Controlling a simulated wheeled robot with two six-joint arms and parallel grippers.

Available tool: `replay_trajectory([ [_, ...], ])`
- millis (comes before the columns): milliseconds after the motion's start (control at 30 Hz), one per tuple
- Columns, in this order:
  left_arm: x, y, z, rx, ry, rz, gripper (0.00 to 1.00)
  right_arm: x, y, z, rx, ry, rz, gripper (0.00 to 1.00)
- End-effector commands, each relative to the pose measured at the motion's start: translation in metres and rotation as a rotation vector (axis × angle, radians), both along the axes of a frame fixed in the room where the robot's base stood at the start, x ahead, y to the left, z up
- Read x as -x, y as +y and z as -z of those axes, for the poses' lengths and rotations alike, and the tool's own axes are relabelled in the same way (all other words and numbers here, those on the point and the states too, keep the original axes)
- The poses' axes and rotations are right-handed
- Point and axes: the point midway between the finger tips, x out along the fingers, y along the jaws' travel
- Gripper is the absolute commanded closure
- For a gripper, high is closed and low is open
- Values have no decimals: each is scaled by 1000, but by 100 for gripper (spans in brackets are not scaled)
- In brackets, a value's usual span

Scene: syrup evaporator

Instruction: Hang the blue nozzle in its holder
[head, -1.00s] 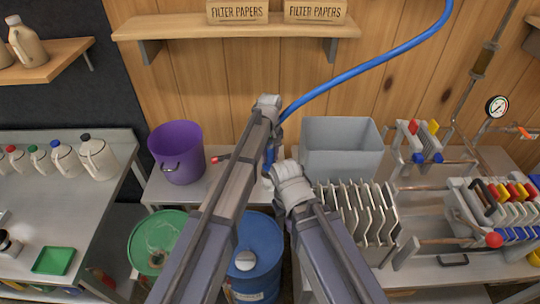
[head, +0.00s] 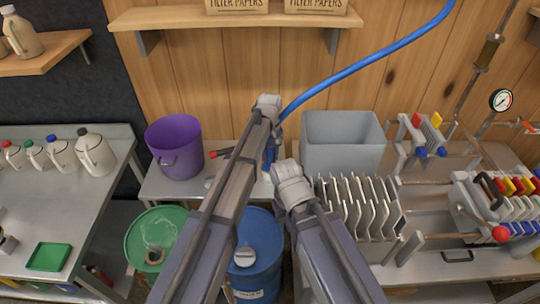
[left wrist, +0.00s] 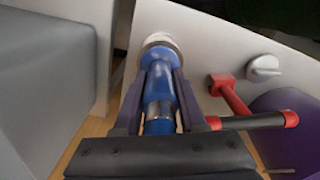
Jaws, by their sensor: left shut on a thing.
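The blue nozzle (head: 269,156) hangs below my left wrist in the head view, with a blue hose (head: 365,64) running from there up to the right. In the left wrist view the blue nozzle (left wrist: 158,88) lies between the two fingers of my left gripper (left wrist: 160,75), which is shut on it. A cream-coloured round piece (left wrist: 159,40) shows at its far end. My right gripper (head: 291,190) is lower and to the right in the head view; its fingers are hidden. I cannot make out the holder.
A red-and-black handle (left wrist: 258,121) is beside the nozzle; I cannot tell whether they touch. A purple bucket (head: 174,150) stands left and a grey bin (head: 343,158) right. A blue drum (head: 257,270) and green drum (head: 135,238) stand in front. A filter press (head: 440,240) is at right.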

Motion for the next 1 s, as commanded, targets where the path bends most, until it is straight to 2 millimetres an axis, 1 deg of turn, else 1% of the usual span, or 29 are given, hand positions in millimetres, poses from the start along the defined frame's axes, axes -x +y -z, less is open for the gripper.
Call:
replay_trajectory([
  [33, 0, 0, 3, 0, 0, 0, 100, 0, 0, 3, 0, 0, 0, 100],
  [267, 0, 0, 2, 0, 0, 0, 100, 0, 0, 2, 0, 0, 0, 100],
  [300, 0, 0, 2, 0, 0, 0, 55, 0, 0, 2, 0, 0, 0, 100],
  [567, 0, 0, 2, 0, 0, 0, 26, 0, 0, 2, 0, 0, 0, 100],
  [767, 0, 0, 2, 0, 0, 0, 24, 0, 0, 2, 0, 0, 0, 100],
  [933, 0, 0, 2, 0, 0, 0, 4, 0, 0, 2, 0, 0, 0, 100],
  [967, 0, 0, 2, 0, 0, 0, 1, 0, 0, 2, 0, 0, 0, 100],
  [1000, 0, 0, 2, 0, 0, 0, 0, 0, 0, 2, 0, 0, 0, 100],
])
